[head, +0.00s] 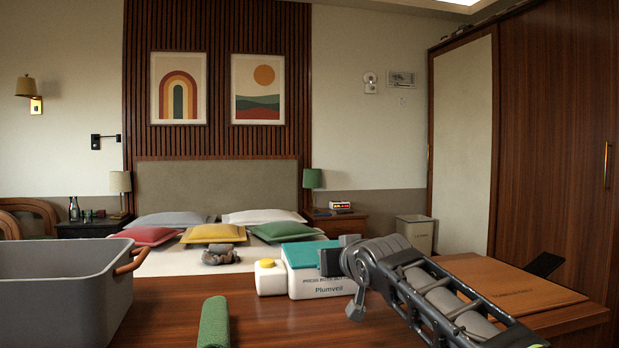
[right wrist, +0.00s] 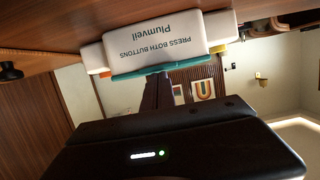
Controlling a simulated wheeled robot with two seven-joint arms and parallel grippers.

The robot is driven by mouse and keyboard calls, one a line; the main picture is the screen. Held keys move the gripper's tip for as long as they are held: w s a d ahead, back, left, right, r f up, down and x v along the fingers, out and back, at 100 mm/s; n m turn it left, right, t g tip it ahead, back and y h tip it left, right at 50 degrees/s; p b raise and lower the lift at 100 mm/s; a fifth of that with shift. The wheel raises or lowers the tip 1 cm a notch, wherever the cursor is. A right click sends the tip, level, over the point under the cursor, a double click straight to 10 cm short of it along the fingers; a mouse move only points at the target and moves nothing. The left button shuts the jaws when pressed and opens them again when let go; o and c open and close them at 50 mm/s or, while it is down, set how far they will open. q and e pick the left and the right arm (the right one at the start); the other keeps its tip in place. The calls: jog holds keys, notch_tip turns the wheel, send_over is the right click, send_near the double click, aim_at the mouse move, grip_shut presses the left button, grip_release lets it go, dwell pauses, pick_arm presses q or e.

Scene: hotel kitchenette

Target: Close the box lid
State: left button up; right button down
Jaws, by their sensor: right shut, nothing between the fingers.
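The white box (head: 320,286), marked "Plumveil" and "PRESS BOTH BUTTONS", stands on the wooden table. Its teal lid (head: 304,252) lies over the top; I cannot tell whether it is latched. A yellow button (head: 267,263) tops the side block at the box's left. My right gripper (head: 330,262) is shut and empty at the lid's right front; contact is unclear. In the right wrist view, upside down, the box (right wrist: 165,42) shows with the lid's edge (right wrist: 165,69) and an orange button (right wrist: 104,74) at the opposite end. My left gripper is out of view.
A grey bin (head: 65,295) with brown handles stands on the left. A rolled green cloth (head: 213,322) lies in front of the box. A brown board (head: 510,288) lies right, beyond my arm. The tabletop between bin and box is partly clear.

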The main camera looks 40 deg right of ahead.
jog(key=shift+f+g, duration=0.3)
jog(key=shift+f, duration=0.65)
notch_tip(320, 180, up, 6)
jog(key=p, duration=0.5)
jog(key=s+a+f+b, duration=0.1)
jog(key=s+a+f, duration=0.2)
jog(key=s, duration=0.5)
jog(key=shift+s+a+f, duration=0.15)
jog(key=shift+a+f, duration=0.2)
jog(key=shift+a, duration=0.45)
